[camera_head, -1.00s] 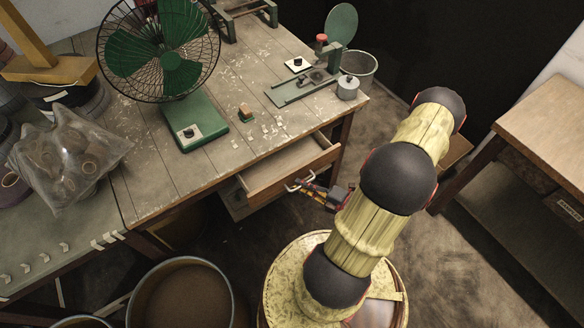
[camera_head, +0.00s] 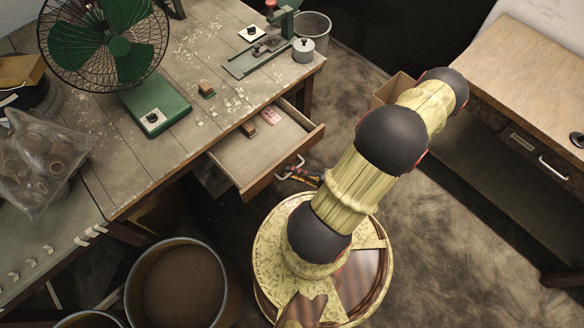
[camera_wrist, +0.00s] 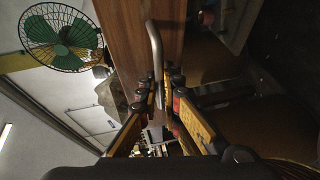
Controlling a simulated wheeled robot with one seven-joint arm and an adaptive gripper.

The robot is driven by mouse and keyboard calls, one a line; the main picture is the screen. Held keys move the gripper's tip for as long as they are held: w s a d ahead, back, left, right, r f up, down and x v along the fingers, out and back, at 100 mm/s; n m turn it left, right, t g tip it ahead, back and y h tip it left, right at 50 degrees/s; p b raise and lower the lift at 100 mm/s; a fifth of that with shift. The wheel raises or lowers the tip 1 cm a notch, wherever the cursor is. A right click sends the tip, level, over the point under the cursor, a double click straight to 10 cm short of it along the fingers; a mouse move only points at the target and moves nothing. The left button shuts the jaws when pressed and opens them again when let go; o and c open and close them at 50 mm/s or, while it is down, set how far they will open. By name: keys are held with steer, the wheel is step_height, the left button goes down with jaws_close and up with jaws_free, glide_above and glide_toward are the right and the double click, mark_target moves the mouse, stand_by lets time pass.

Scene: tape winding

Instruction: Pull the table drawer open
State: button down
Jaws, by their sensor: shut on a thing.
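The wooden table (camera_head: 130,160) has its drawer (camera_head: 235,155) pulled well out, with much of its inside showing. A brown block and a small pink item (camera_head: 270,117) lie in the drawer. A metal bar handle (camera_head: 297,162) is on the drawer's front. In the wrist view, the handle (camera_wrist: 155,45) runs down along the brown drawer front (camera_wrist: 125,35) to between my fingertips. My gripper (camera_wrist: 161,85) is shut on the handle. It also shows at the drawer front in the head view (camera_head: 292,176), partly hidden by my arm.
A green fan (camera_head: 110,45) and a tape device (camera_head: 258,55) stand on the table. A large round bin (camera_head: 180,285) stands on the floor at the lower left. Another wooden table (camera_head: 540,80) is at the right. Open floor (camera_head: 440,240) lies between.

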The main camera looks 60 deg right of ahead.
steer(key=c, duration=2.2)
jaws_free()
steer(key=shift+c, duration=0.2)
steer(key=v, duration=1.2)
